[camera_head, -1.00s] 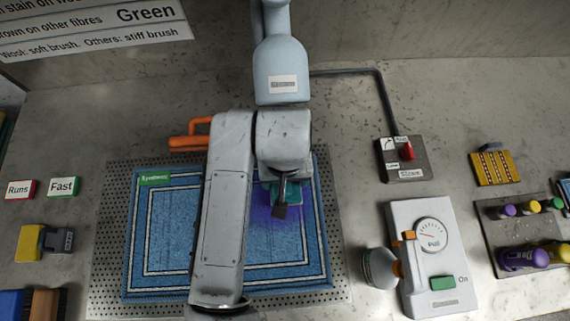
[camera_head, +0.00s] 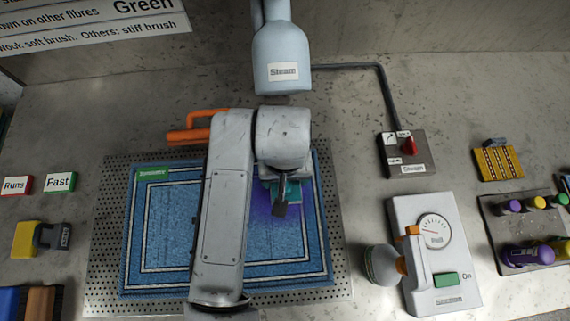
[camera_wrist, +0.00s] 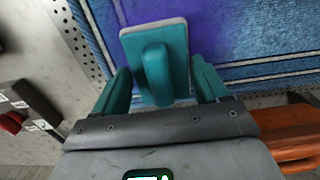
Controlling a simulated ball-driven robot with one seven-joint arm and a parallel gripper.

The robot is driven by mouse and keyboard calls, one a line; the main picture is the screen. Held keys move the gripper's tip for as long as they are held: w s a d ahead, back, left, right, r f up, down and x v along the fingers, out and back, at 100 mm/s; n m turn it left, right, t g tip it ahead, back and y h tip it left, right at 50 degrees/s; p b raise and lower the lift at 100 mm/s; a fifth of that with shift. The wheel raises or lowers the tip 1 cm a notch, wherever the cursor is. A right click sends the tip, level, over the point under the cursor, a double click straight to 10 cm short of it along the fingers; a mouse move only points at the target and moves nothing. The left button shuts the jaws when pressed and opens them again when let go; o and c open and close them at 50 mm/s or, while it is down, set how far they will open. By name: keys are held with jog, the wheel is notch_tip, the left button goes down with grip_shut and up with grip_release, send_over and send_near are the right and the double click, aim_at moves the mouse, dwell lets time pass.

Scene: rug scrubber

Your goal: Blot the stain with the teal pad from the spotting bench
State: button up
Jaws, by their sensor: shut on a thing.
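The blue rug (camera_head: 180,225) lies on a perforated metal plate, with a green label at its upper left corner. A purple stain (camera_head: 268,228) is on its right half, partly hidden by my arm, and also shows in the wrist view (camera_wrist: 215,22). My gripper (camera_wrist: 160,88) is shut on the teal pad (camera_wrist: 178,38), with its fingers either side of the pad's raised handle. In the head view the teal pad (camera_head: 292,190) is at the upper part of the stain, partly covered by my gripper. I cannot tell whether it touches the rug.
An orange handle (camera_head: 190,134) is at the rug's back edge. A steam switch box (camera_head: 407,155) and a gauge unit (camera_head: 440,215) stand to the right. The bench (camera_head: 505,205) with coloured bottles is at far right. "Runs" (camera_head: 16,185) and "Fast" (camera_head: 60,182) blocks are left.

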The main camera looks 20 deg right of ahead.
jog(key=shift+s+f+b, duration=0.1)
jog(key=shift+f+b, duration=0.2)
jog(key=shift+f, duration=0.45)
dwell(3.3)
